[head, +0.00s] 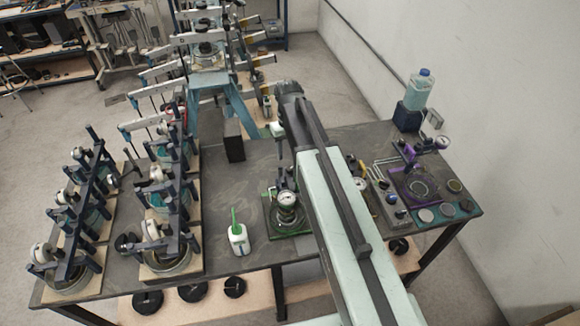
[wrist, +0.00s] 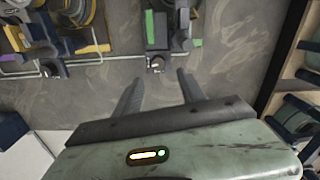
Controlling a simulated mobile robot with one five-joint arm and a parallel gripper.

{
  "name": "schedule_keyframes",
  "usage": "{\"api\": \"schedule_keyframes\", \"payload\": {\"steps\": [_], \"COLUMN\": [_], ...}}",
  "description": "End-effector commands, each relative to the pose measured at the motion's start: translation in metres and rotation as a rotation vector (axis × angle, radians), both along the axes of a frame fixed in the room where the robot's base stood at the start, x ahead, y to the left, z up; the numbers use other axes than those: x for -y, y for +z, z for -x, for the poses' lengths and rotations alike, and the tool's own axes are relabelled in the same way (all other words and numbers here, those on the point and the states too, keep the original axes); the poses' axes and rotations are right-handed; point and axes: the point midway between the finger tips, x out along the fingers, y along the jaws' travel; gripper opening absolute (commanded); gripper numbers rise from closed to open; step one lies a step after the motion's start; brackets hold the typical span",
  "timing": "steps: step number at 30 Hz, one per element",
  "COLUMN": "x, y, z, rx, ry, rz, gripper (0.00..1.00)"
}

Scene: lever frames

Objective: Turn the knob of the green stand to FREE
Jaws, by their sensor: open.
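The green stand (head: 268,222) is on the dark table in the head view, left of my arm. It has a green-edged base and a round white-faced gauge (head: 286,198) above coiled or ringed metal parts. My arm hides its right side. In the wrist view, a dark fixture with green parts (wrist: 150,27) is at the top, and a small dark knob-like part with a pale top (wrist: 156,63) is below it. I cannot read any knob marking. My gripper (wrist: 157,78) is open and empty, its fingers spread below that small part. In the head view my arm hides the gripper.
A white bottle with a green spout (head: 238,239) stands left of the green stand. A purple-framed stand (head: 420,184) is at the right, with a blue-capped bottle (head: 419,90) behind. Clamp racks (head: 165,200) fill the left.

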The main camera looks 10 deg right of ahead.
Motion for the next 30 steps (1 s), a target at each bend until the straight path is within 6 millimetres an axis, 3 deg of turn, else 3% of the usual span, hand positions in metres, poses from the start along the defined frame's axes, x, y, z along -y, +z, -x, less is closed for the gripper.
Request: {"api": "schedule_keyframes", "payload": {"steps": [15, 24, 25, 30], "x": [0.005, 0.006, 0.006, 0.006], "y": [-0.076, -0.076, -0.076, -0.076], "z": [0.0, 0.0, 0.0, 0.0], "rx": [0.0, 0.0, 0.0, 0.0], "ry": [-0.008, -0.009, -0.009, -0.009], "rz": [0.0, 0.0, 0.0, 0.0], "gripper": [0.48, 0.48, 0.45, 0.0]}}
